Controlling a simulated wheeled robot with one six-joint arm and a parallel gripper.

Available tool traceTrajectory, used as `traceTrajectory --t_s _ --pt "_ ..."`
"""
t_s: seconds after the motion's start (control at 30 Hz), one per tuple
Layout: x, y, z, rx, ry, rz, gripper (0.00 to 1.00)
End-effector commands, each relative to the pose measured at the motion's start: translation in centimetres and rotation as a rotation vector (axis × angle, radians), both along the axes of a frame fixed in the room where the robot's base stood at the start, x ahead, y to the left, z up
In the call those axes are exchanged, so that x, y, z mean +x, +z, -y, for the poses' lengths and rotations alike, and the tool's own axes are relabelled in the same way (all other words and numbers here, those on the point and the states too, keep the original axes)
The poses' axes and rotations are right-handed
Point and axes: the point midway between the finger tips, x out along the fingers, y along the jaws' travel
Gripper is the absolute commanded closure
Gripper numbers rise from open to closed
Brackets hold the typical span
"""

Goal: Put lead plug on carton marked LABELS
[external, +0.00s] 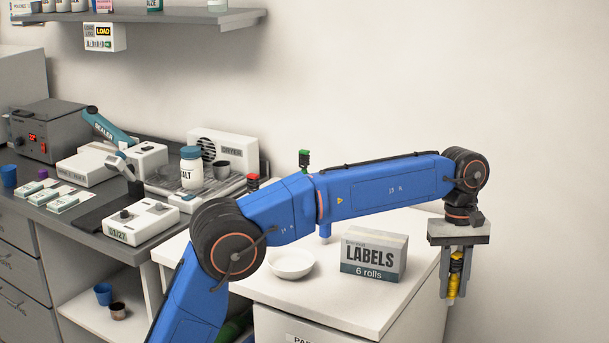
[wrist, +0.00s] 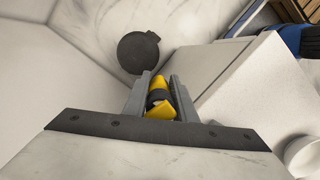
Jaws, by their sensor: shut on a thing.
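My gripper (external: 455,275) is shut on the lead plug (external: 455,274), a yellow and black piece held upright between the fingers. In the wrist view the plug (wrist: 160,98) sits between the two grey fingers (wrist: 161,95). The carton marked LABELS (external: 373,256), grey and white with "6 rolls" on its front, stands on the white cabinet top (external: 330,300). My gripper is to the right of the carton and apart from it, by the cabinet's right edge.
A grey bench (external: 100,228) at left bears a white jar (external: 191,168), a dryer (external: 228,147) and a sealer (external: 108,127). A dark round thing (wrist: 138,52) shows beyond my fingers.

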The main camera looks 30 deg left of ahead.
Motion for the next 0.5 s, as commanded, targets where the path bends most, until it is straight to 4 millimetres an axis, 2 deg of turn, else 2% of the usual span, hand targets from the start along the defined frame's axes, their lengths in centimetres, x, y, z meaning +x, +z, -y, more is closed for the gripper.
traceTrajectory --t_s 0.03,0.2,0.5 --pt "0.6 1.5 -1.2 -0.003 0.08 0.003 0.97" --pt "1.9 6.2 -4.9 -0.004 0.374 0.002 0.97" --pt "2.9 14.3 -12.1 -0.004 0.889 0.004 0.97"
